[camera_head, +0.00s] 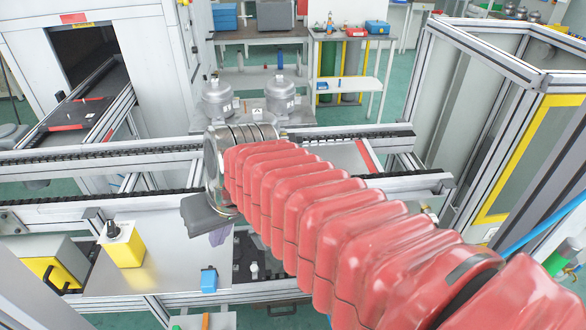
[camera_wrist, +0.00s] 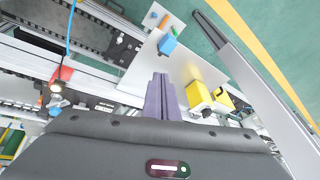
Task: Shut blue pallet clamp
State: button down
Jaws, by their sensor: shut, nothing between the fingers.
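A small blue piece (camera_head: 208,279) sits at the front edge of the light grey plate in the head view. It also shows in the wrist view (camera_wrist: 167,44), above the fingertips. It is the only blue block near my gripper, but I cannot tell if it is the pallet clamp, or whether it is open or shut. My gripper (camera_head: 218,238) points down over the plate's right edge, behind the blue piece and apart from it. In the wrist view its purple-grey fingers (camera_wrist: 160,78) are together and hold nothing. My red-sleeved arm hides much of the right side.
A yellow block with a black knob (camera_head: 123,243) stands on the plate to the left. Conveyor rails (camera_head: 90,153) run across behind. Two grey compressors (camera_head: 281,97) stand beyond them. A framed cabinet (camera_head: 500,130) is at the right. Bare plate lies between the yellow and blue pieces.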

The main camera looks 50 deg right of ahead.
jog(key=d+f+m+t, duration=0.1)
jog(key=d+m, duration=0.5)
jog(key=d, duration=1.1)
jog(key=d+f+m+t+y, duration=0.1)
jog(key=d+m, duration=0.5)
jog(key=d, duration=1.1)
jog(key=f+t, duration=0.1)
jog(key=t, duration=0.1)
jog(key=shift+d+m+t, duration=0.3)
jog(key=shift+d+m, duration=0.05)
jog(key=shift+m, duration=0.05)
jog(key=x, duration=0.9)
jog(key=shift+w+a+f, duration=0.2)
jog(key=shift+a, duration=0.05)
jog(key=w, duration=0.3)
jog(key=shift+a, duration=0.3)
jog(key=shift+w+a, duration=0.1)
jog(key=shift+w, duration=0.5)
